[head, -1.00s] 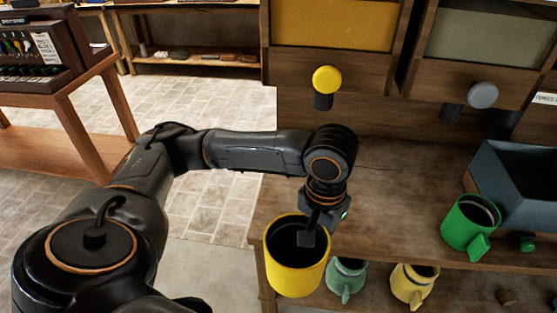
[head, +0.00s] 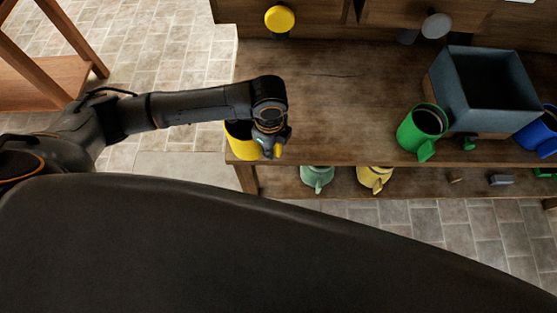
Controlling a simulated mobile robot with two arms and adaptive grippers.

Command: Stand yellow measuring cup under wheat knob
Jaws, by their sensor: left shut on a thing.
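A yellow measuring cup (head: 241,146) is at the front left corner of the wooden counter (head: 330,95), partly hidden behind my left gripper (head: 271,149). The gripper is shut on the cup, and a bit of yellow shows at its fingers. I cannot tell if the cup touches the counter. A round yellow knob (head: 279,19) is on the front above the counter's back left, farther back than the cup. No label shows by it, so I cannot read whether it is the wheat one. My right gripper is not in view.
A grey knob (head: 436,25) is to the right. A green mug (head: 421,127), a blue-grey bin (head: 490,92) and a blue mug (head: 537,135) stand on the counter's right. A pale green mug (head: 317,177) and another yellow mug (head: 374,177) are on the lower shelf. The counter's middle is clear.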

